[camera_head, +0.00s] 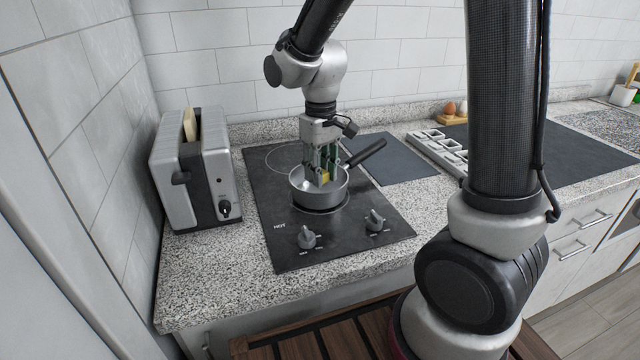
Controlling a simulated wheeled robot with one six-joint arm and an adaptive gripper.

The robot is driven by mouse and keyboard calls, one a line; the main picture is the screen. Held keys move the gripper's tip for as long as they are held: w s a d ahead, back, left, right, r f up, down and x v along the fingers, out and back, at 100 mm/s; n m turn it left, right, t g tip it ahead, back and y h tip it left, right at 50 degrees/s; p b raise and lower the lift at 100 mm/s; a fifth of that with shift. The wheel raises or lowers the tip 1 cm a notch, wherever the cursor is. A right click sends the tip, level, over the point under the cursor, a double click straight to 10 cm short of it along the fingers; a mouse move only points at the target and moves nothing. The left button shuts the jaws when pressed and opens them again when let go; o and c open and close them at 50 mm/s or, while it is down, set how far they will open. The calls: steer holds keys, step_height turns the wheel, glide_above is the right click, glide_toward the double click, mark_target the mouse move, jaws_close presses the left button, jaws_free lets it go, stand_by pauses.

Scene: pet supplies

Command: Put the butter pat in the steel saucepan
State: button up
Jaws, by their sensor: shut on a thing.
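The steel saucepan (337,198) sits on the front burner of the black hob, its dark handle pointing up and to the right. My gripper (323,178) points straight down over the saucepan, its fingertips at or just inside the rim. It is shut on the yellow butter pat (325,176), which shows between the fingers. I cannot tell whether the butter touches the pan's bottom.
The black hob (290,250) has two knobs at its front. A toaster (196,170) with bread stands on the left. A dark board (385,160), a grey rack (440,148) and an egg holder (452,118) are on the right. Speckled counter (210,285) is clear in front.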

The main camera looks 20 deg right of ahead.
steer(key=shift+f, duration=1.7)
steer(key=shift+f, duration=0.1)
steer(key=o, duration=0.8)
steer(key=shift+c, duration=0.2)
step_height(320, 180, up, 12)
steer(key=shift+r, duration=0.15)
steer(key=s+d+r+m+t, duration=0.2)
steer(key=s+d, duration=0.5)
steer(key=s, duration=0.2)
steer(key=s+d+r+m+t, duration=0.2)
steer(key=s+d+r, duration=0.1)
steer(key=s+d, duration=0.4)
steer(key=shift+s+d+r, duration=0.25)
steer(key=shift+s+d, duration=0.05)
steer(key=shift+s, duration=0.85)
